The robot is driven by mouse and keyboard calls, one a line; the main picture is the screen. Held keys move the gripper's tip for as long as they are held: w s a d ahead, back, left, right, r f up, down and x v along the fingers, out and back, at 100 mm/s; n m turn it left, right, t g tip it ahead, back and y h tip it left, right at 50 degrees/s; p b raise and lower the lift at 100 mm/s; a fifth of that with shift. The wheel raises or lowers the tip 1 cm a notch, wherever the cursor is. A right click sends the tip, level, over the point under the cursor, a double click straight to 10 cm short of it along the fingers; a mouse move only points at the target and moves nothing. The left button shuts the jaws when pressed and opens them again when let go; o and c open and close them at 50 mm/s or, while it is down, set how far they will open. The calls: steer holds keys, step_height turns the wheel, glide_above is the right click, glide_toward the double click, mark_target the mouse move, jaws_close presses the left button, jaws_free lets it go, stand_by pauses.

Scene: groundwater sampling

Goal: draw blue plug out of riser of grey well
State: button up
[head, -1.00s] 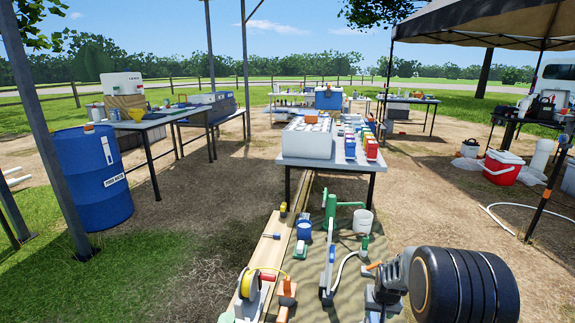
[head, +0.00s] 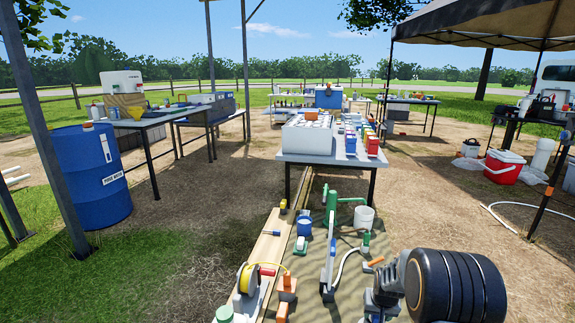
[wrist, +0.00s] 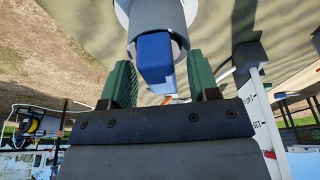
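The blue plug (wrist: 155,52) shows in the wrist view, seated in the end of a grey riser (wrist: 158,16) at the top of the picture. Part of the plug sticks out of the riser, toward my gripper. My gripper (wrist: 162,82) is open, with one green finger on each side of the plug's exposed end. A gap shows between the plug and the right finger; the left finger looks closer, and I cannot tell whether it touches. In the head view my arm fills the lower right, and I cannot make out the plug or the fingertips there.
In the head view a green hand pump (head: 330,210) and a white bucket (head: 364,217) stand ahead. A yellow reel (head: 250,279) lies at lower left. A table (head: 350,157) with bottles is beyond, and a blue barrel (head: 90,180) stands at left.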

steer(key=c, duration=0.8)
steer(key=shift+r, duration=0.2)
steer(key=shift+r+p, duration=2.8)
steer(key=shift+r, duration=0.65)
